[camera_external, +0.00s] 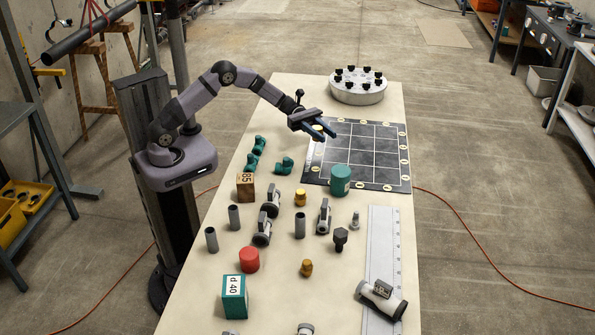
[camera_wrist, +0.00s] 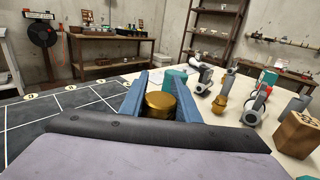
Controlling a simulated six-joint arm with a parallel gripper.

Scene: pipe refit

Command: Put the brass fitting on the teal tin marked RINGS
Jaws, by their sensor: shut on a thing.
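My gripper (camera_external: 326,128) is raised above the far left part of the dark grid mat. In the wrist view its blue fingers (camera_wrist: 160,95) are shut on a brass fitting (camera_wrist: 160,103), a round golden piece. In the external view this fitting cannot be made out between the fingers. A teal tin (camera_external: 340,179), round and upright, stands at the near edge of the mat, nearer the camera than my gripper. It shows beyond the fingers in the wrist view (camera_wrist: 175,80). No RINGS marking can be read on it.
Two other brass pieces (camera_external: 300,197) (camera_external: 306,267) stand on the table. A teal box marked d 40 (camera_external: 234,297), a red cylinder (camera_external: 249,259), a wooden block (camera_external: 245,187) and grey pipe parts crowd the near side. A round white fixture (camera_external: 358,92) is far back. The grid mat (camera_external: 372,150) is mostly clear.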

